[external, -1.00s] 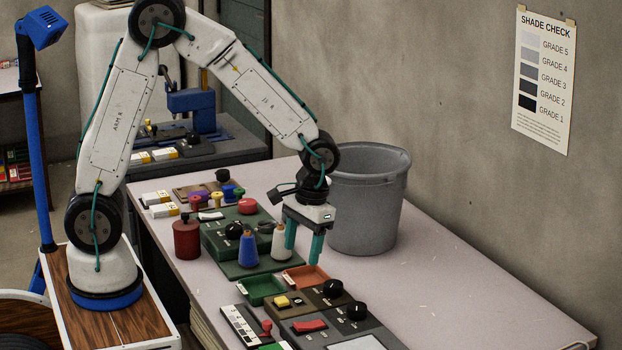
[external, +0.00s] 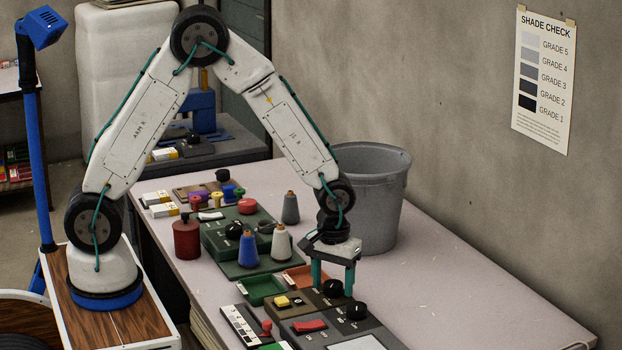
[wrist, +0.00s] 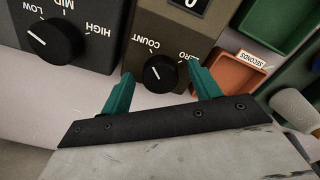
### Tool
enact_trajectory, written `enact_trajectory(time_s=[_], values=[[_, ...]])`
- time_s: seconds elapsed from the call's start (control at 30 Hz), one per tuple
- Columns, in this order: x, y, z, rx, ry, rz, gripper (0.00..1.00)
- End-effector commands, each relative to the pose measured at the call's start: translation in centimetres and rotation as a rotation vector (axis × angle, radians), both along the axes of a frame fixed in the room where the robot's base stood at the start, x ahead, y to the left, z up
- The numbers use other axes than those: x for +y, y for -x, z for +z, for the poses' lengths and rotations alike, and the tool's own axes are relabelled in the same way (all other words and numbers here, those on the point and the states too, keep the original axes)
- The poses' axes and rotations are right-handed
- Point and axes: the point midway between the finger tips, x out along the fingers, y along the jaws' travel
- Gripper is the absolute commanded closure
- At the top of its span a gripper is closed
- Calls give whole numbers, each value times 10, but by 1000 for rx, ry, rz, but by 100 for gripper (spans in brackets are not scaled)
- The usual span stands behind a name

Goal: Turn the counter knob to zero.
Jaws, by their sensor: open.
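The counter knob (wrist: 160,73) is a black round knob on a brown counter box (wrist: 172,35), between the labels COUNT and ZERO. Its white mark appears to point towards COUNT. The knob also shows in the external view (external: 333,287). My gripper (wrist: 157,90) is open, with one teal finger on each side of the knob. A gap shows between each finger and the knob in the wrist view. In the external view my gripper (external: 333,284) is low over the counter box, its fingers pointing down. Whether either finger touches the box is unclear.
A second black knob (wrist: 55,40), marked LOW, MID and HIGH, sits on a dark grey box close by. An orange tray (external: 306,277) and a green tray (external: 262,290) lie beside the counter. A grey bin (external: 378,190) stands behind. The table's right side is clear.

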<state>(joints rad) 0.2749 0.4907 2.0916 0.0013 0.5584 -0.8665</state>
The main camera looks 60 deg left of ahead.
Motion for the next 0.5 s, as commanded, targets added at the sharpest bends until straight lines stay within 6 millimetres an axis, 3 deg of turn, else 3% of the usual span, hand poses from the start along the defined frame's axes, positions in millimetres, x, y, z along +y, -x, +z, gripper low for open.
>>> enact_trajectory(time_s=[0.23, 0.4, 0.5], values=[[0, 0, -1, 0, 0, 0, 38], [0, 0, -1, 0, 0, 0, 83], [0, 0, -1, 1, -1, -1, 83]])
